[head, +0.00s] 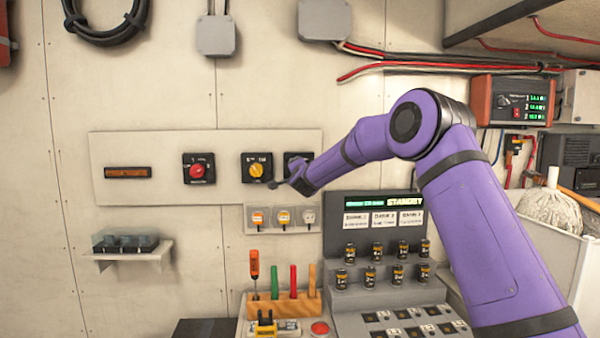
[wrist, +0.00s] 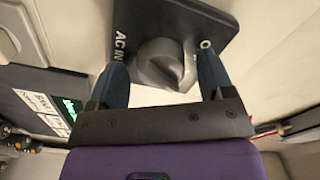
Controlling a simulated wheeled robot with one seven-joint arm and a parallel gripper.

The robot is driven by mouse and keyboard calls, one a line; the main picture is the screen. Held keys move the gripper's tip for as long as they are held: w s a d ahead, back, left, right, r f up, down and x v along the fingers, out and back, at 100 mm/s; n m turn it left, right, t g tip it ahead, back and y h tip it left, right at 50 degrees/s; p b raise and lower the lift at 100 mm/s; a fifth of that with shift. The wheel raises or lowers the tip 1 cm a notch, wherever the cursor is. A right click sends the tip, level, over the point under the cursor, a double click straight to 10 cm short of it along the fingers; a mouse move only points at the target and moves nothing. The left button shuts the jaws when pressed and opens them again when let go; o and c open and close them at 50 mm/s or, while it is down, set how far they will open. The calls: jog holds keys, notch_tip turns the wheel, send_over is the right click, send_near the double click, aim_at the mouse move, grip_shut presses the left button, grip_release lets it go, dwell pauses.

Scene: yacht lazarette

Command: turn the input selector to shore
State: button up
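The input selector is a grey rotary knob (wrist: 160,66) on a black plate (wrist: 208,22) lettered "AC IN" in the wrist view. In the head view its black plate (head: 297,157) is at the right end of the pale wall panel, and the knob is hidden behind my arm. My gripper (wrist: 162,62) is open, with one dark finger on each side of the knob. Small gaps show between fingers and knob; I cannot tell if they touch deeper in. In the head view my gripper (head: 286,182) is at the plate's lower edge. The pointer's setting is not readable.
A yellow knob (head: 256,169) on a black plate is just left of the selector, and a red knob (head: 197,170) is farther left. Several sockets (head: 283,217) sit below. A console (head: 385,235) showing "STANDBY" and a tool rack (head: 284,304) stand lower down.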

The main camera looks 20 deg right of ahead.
jog(key=s+a, duration=0.2)
jog(key=s, duration=0.8)
jog(key=shift+s, duration=0.3)
jog(key=s+a+r+n+g+y, duration=0.1)
jog(key=s+r+n+g+y, duration=0.3)
jog(key=s, duration=0.7)
jog(key=s+a+r+n+g+y, duration=0.15)
jog(key=s+n, duration=0.35)
jog(key=s, duration=0.5)
jog(key=s+d+f+n+g, duration=0.1)
jog(key=s+d+f+g, duration=0.1)
jog(key=s, duration=0.9)
jog(key=s+d+f+n+g+h, duration=0.1)
jog(key=s+f, duration=0.3)
jog(key=s, duration=0.8)
jog(key=s+d+f+n+g+h, duration=0.1)
jog(key=s+d+f+n+g, duration=0.2)
jog(key=s, duration=0.8)
jog(key=shift+s+g, duration=0.15)
jog(key=shift+g, duration=0.3)
